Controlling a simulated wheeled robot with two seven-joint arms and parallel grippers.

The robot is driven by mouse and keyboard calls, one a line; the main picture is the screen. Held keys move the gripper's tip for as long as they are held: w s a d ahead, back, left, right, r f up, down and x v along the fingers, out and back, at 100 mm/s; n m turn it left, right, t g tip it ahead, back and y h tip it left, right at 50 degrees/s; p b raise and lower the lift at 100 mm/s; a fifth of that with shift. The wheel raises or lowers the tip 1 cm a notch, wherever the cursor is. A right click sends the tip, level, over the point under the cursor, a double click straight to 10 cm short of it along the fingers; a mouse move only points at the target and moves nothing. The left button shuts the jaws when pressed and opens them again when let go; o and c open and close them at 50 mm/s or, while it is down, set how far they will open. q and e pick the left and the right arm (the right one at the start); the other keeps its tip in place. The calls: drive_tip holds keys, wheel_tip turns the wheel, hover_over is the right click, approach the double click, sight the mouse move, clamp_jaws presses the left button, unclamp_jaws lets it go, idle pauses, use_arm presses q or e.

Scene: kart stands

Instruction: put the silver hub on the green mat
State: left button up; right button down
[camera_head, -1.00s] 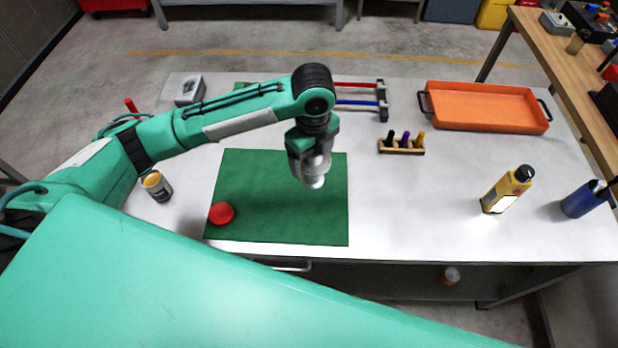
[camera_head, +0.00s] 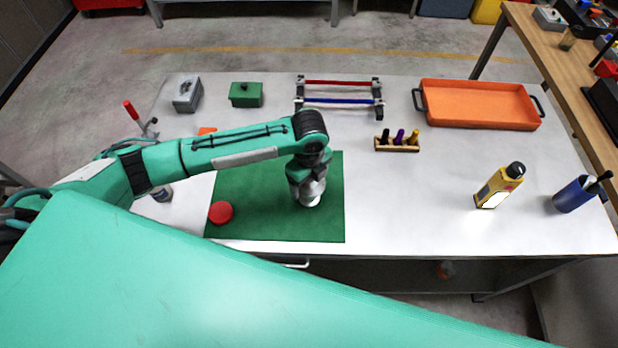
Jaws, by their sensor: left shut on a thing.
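The silver hub (camera_head: 312,196) is in my left gripper (camera_head: 309,182), over the right part of the green mat (camera_head: 265,185). The gripper is shut on it from above. The hub is low at the mat's surface; I cannot tell whether it touches. My left arm comes in from the left and hides part of the mat's far edge. A red round thing (camera_head: 220,212) lies on the mat's left front part. My right gripper is not in view.
On the white table (camera_head: 420,200) stand a yellow bottle (camera_head: 498,187), a blue cup (camera_head: 575,195), an orange tray (camera_head: 480,104), a small wooden holder (camera_head: 397,146), a rack with red and blue bars (camera_head: 340,100), a green box (camera_head: 246,95) and a grey box (camera_head: 187,95).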

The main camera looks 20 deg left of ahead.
use_arm(q)
drive_tip(key=shift+f, duration=0.1)
drive_tip(key=o, duration=1.2)
wheel_tip(320, 180, up, 12)
drive_tip(key=b, duration=0.3)
